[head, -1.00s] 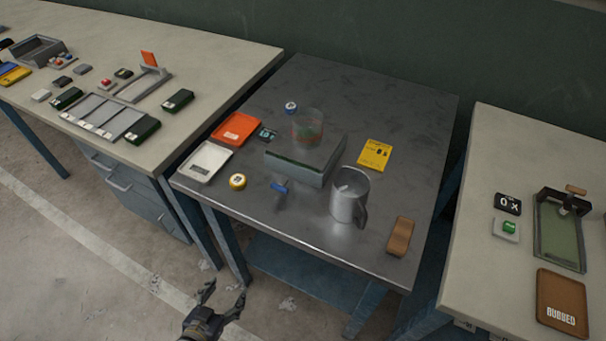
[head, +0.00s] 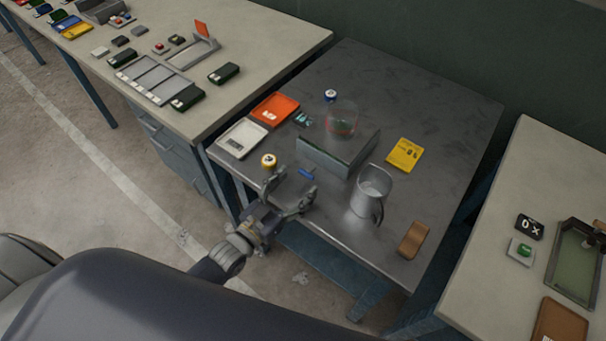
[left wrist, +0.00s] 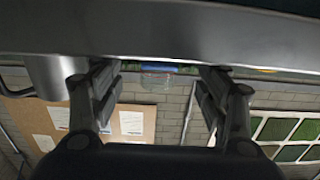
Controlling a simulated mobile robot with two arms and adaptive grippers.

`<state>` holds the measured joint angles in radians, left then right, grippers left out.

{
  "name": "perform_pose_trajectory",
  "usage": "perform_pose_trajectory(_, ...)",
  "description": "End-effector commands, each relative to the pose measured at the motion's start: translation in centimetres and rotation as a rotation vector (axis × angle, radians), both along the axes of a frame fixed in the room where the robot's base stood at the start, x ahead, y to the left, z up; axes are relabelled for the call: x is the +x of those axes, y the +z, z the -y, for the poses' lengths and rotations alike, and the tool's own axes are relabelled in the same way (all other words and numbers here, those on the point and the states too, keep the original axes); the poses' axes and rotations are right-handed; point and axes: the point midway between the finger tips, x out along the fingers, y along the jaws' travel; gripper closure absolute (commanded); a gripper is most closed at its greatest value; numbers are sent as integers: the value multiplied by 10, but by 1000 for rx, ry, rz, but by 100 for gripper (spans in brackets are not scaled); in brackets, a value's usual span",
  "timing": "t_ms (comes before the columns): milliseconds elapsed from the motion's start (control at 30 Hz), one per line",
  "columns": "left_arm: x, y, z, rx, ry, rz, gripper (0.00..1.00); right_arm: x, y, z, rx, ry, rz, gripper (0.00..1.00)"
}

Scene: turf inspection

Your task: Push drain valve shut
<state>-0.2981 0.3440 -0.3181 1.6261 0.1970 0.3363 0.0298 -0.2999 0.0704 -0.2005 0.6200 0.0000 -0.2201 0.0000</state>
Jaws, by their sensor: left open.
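The drain valve appears to be the small blue lever (head: 307,173) at the front of the grey box-like stand (head: 338,155). A clear beaker (head: 342,119) with something red and green inside stands on that stand. My left gripper (head: 291,188) is open and empty at the table's front edge, its fingers pointing towards the blue lever. In the left wrist view, which is upside down, the blue lever (left wrist: 160,68) shows between the two open fingers (left wrist: 160,95), a little beyond them. Contact with it cannot be told. My right gripper is not in view.
A white scale (head: 243,139), orange tray (head: 274,109), yellow card (head: 404,154) and brown block (head: 413,239) lie around. Other benches flank the metal table (head: 440,110).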

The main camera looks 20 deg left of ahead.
Motion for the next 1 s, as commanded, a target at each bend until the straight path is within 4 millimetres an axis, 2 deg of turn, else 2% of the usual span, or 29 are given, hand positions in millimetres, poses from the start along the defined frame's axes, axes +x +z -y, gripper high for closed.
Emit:
perform_pose_trajectory(100, 16, 2, 6, -2, 0, 2, 32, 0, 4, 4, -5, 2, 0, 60)
perform_pose_trajectory(233, 26, 1, 10, 0, 0, 1, 32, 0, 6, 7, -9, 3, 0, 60)
perform_pose_trajectory(600, 31, 0, 12, -1, 0, -1, 32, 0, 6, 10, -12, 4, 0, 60)
perform_pose_trajectory(633, 31, 0, 12, -1, 0, -1, 34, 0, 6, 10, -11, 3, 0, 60)
perform_pose_trajectory(667, 31, 0, 12, -1, 0, -1, 41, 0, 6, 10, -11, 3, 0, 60)
perform_pose_trajectory(900, 31, 0, 12, -1, 0, 0, 95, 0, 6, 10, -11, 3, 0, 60)
perform_pose_trajectory(1000, 31, 0, 12, -1, 0, 1, 98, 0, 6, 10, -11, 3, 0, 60)
